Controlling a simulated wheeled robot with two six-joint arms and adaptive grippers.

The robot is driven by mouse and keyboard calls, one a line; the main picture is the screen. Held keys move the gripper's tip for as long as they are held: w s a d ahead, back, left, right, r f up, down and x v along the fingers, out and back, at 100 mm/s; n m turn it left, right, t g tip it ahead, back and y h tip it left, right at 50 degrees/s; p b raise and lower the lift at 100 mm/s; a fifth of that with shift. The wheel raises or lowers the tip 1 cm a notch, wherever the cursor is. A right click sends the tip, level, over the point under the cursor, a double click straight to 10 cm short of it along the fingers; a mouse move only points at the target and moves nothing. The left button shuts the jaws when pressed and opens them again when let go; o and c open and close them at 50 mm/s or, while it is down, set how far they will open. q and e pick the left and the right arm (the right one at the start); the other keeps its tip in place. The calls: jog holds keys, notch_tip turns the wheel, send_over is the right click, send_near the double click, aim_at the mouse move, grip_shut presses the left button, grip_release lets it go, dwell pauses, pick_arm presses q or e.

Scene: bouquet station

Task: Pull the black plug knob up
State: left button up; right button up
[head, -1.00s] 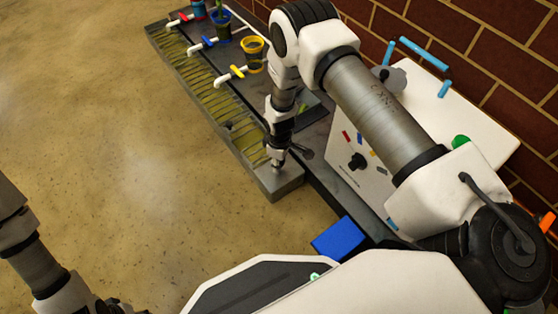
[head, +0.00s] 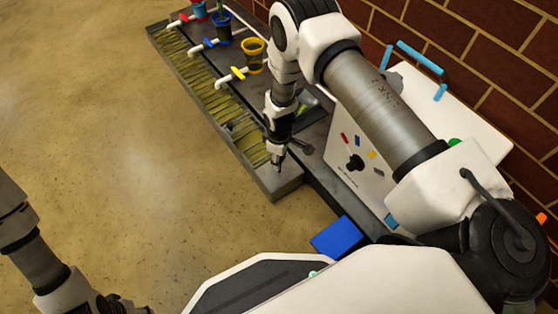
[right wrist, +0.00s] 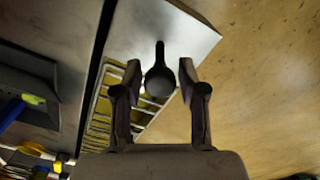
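The black plug knob (right wrist: 160,80) shows in the right wrist view as a dark round head with a narrow dark shape running up from it, over the bare metal end of the tray. My right gripper (right wrist: 160,74) has its fingers apart, one on each side of the knob, with a visible gap on both sides. In the head view my right gripper (head: 279,161) points down over the near end of the tray (head: 276,190); the knob is too small and covered to make out there.
A white panel box (head: 357,187) with a black dial stands to the right. A blue block (head: 338,237) lies near the bench's near end. Yellow (head: 253,55) and blue (head: 222,25) cups with taps stand along the far bench. A brick wall bounds the right.

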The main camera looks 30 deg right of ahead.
dwell(0.3)
notch_tip(320, 180, up, 9)
jog(key=p, duration=0.8)
jog(key=shift+r, duration=0.15)
jog(key=shift+f, duration=0.25)
